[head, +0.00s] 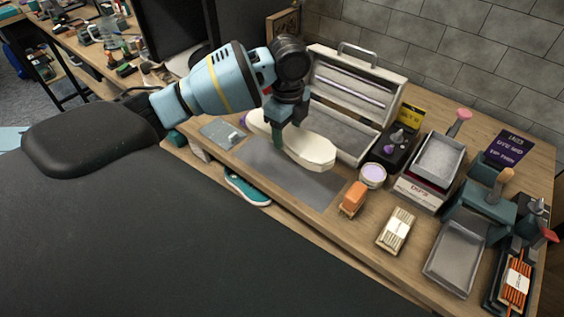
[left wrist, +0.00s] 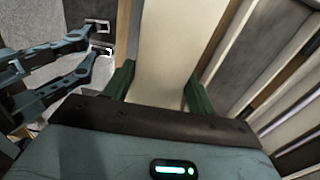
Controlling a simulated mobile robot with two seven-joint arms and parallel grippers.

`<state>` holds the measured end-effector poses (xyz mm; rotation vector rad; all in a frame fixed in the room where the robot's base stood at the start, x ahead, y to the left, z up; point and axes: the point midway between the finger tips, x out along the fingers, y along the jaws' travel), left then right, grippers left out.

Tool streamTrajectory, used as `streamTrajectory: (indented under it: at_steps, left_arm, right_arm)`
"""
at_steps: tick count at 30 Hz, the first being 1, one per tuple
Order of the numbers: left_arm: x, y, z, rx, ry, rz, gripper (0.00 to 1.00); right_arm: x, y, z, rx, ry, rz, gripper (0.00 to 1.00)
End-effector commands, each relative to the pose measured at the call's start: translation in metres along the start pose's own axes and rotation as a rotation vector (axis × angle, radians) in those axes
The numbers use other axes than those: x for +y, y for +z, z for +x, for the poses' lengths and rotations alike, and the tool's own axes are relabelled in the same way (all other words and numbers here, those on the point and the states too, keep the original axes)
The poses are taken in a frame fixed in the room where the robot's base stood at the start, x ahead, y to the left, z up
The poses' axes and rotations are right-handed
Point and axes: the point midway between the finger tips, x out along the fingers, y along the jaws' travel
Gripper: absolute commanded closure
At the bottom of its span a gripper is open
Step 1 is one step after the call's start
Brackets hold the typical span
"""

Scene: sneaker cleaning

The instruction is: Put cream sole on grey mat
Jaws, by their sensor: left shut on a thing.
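The cream sole (head: 310,149) is a long, flat, pale piece, held over the table across the far side of the grey mat (head: 270,164). My left gripper (head: 288,133) comes down from above and is shut on the sole near its middle. In the left wrist view the sole (left wrist: 178,45) runs between the two green fingers (left wrist: 160,92). The sole hides part of the mat, and I cannot tell whether it touches it. The near part of the mat is bare.
An open metal case (head: 352,95) stands close behind the sole. A round tub (head: 373,175) and an orange block (head: 353,198) sit to the mat's right. Metal trays (head: 455,258) crowd the right side.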

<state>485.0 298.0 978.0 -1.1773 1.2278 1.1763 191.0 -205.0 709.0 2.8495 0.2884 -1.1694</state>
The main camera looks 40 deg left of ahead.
Motion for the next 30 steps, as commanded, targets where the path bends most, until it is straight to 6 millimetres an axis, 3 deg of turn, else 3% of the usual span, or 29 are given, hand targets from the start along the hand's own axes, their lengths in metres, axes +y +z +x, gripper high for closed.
streamTrajectory:
  at_steps: [5,13,22,30]
  left_arm:
    - [0.0,0.0,0.006,0.0,0.001,0.0,0.7]
    - [0.0,0.0,0.045,0.0,0.002,0.0,0.7]
    - [0.0,0.0,0.056,-0.001,0.001,-0.001,0.7]
    - [0.0,0.0,0.095,0.0,0.001,0.0,0.7]
  right_arm:
    - [-0.001,-0.001,0.001,0.002,0.001,0.004,0.64]
    - [-0.002,0.002,0.002,-0.003,0.0,0.009,0.64]
    - [-0.002,0.001,0.002,-0.002,0.0,0.009,0.64]
    - [-0.003,0.007,0.002,-0.012,-0.002,0.011,0.64]
